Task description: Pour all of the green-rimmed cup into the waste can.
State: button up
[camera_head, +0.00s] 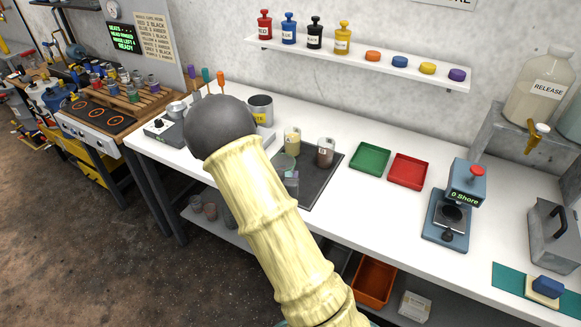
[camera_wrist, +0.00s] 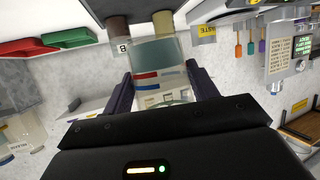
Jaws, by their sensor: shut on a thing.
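In the wrist view, my gripper (camera_wrist: 162,88) is shut on a clear cup (camera_wrist: 158,72) with a greenish tint, held between its two dark fingers. The cup also shows in the head view (camera_head: 287,163), partly hidden behind my arm, over the dark mat. Its contents are hard to make out. The waste can (camera_head: 262,108) is a grey metal can with a yellow label, standing at the back of the bench, left of the cup. In the wrist view its yellow label (camera_wrist: 205,31) shows at the top.
A beaker with pale yellow contents (camera_head: 292,143) and one with brown contents (camera_head: 325,152) stand on the dark mat (camera_head: 318,186), close behind the held cup. A green tray (camera_head: 370,160) and a red tray (camera_head: 408,171) lie to the right. A tester (camera_head: 452,208) stands further right.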

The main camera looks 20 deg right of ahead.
jog(key=s+a+f+n+y+b, duration=0.1)
jog(key=a+f+n+y+b, duration=0.1)
jog(key=f, duration=0.5)
jog(key=s+a+f+n+t+y+b, duration=0.1)
jog(key=s+a+f+n+y+b, duration=0.1)
jog(key=f, duration=0.6)
jog(key=s+a+f+n+y+b, duration=0.1)
jog(key=a+f+n+y+b, duration=0.1)
jog(key=a+f+b, duration=0.4)
notch_tip(320, 180, down, 2)
jog(key=shift+s+f+t+y, duration=0.15)
jog(key=shift+s+t+y, duration=0.2)
jog(key=shift+y, duration=0.35)
jog(key=shift+w, duration=0.2)
